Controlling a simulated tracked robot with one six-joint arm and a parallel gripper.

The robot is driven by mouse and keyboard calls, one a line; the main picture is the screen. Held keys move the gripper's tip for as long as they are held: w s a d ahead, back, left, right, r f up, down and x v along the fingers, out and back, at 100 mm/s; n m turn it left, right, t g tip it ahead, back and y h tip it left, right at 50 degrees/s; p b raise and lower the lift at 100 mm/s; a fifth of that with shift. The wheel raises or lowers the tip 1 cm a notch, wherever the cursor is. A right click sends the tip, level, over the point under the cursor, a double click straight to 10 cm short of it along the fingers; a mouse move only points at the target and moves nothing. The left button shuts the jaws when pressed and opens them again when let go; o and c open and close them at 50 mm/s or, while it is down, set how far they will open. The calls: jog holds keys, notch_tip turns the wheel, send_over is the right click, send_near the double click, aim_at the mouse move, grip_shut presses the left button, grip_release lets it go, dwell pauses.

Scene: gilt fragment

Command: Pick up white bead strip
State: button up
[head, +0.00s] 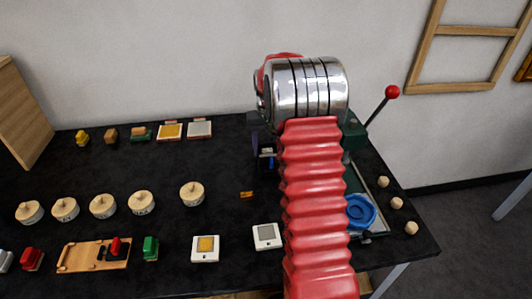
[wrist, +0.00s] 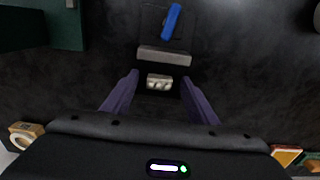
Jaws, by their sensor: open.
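In the wrist view a small strip of whitish, rounded beads (wrist: 158,86) lies in a dark holder or on a dark base; I cannot tell which. My gripper (wrist: 160,76) is open, with its two purple fingers apart on the left and right of the strip. Neither finger visibly touches it. In the head view my red ribbed arm covers most of this spot, and I cannot make out the strip there.
A grey bar (wrist: 164,56) lies just beyond the strip, with a blue piece (wrist: 171,22) past it. A dark green block (wrist: 60,25) stands at upper left. The black table holds several round wooden pots (head: 141,203), a blue dish (head: 361,211) and a red-knobbed lever (head: 391,92).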

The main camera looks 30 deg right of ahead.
aim_at(267, 150)
jog(key=shift+c, duration=0.7)
jog(key=c, duration=1)
notch_tip(267, 150, up, 10)
dwell(0.6)
